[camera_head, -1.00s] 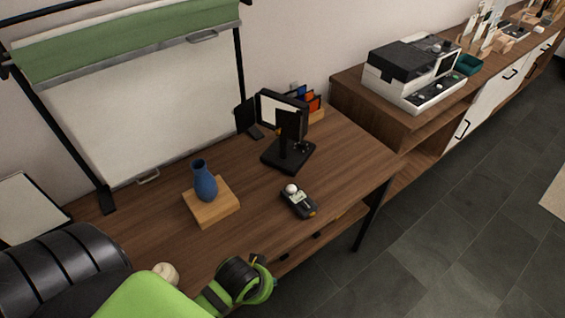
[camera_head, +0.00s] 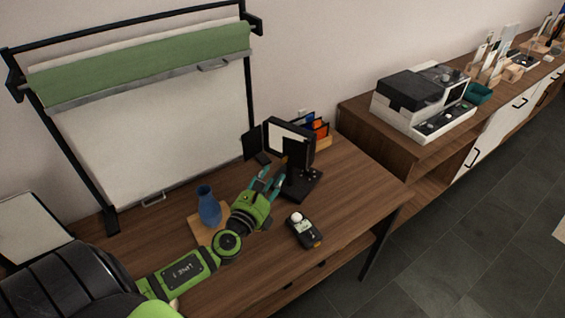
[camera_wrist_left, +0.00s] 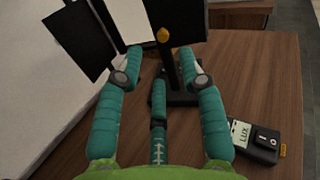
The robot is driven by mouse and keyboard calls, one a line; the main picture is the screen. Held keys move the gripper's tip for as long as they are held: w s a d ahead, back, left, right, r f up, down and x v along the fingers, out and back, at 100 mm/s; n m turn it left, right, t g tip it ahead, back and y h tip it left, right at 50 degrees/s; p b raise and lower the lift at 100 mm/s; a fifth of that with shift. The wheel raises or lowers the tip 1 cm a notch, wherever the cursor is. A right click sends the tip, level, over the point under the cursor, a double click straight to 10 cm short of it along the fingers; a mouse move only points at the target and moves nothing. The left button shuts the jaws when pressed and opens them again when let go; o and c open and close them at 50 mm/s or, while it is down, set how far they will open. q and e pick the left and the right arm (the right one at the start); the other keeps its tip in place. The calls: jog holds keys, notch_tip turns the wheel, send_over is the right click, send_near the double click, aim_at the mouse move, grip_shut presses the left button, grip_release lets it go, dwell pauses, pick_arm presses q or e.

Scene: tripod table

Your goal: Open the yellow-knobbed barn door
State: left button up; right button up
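The lamp on the table has a black-framed pale panel (camera_head: 284,133) on a black base (camera_head: 303,190). A dark flap (camera_head: 252,143) stands at its left and another (camera_head: 296,153) at its right front. In the left wrist view, the yellow knob (camera_wrist_left: 163,35) shows at the lower edge of a black flap (camera_wrist_left: 182,20), with the left flap (camera_wrist_left: 76,36) apart from it. My left gripper (camera_head: 266,179) is open, its teal fingers pointing at the lamp just left of its base. It appears empty in the wrist view (camera_wrist_left: 161,78), the knob lying beyond the fingertips. My right gripper is out of view.
A blue vase (camera_head: 208,206) on a wooden block (camera_head: 197,227) stands left of my arm. A light meter (camera_head: 305,230) lies right of my gripper. A backdrop (camera_head: 160,125) rises behind the table; a printer-like machine (camera_head: 424,100) sits on the right cabinet.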

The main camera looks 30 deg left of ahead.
aim_at(284, 161)
pick_arm(q)
jog(key=shift+m, duration=0.4)
jog(key=w, duration=0.7)
jog(key=shift+w+a+p, duration=0.1)
jog(key=shift+a+p, duration=0.2)
jog(key=shift+a, duration=0.1)
grip_shut()
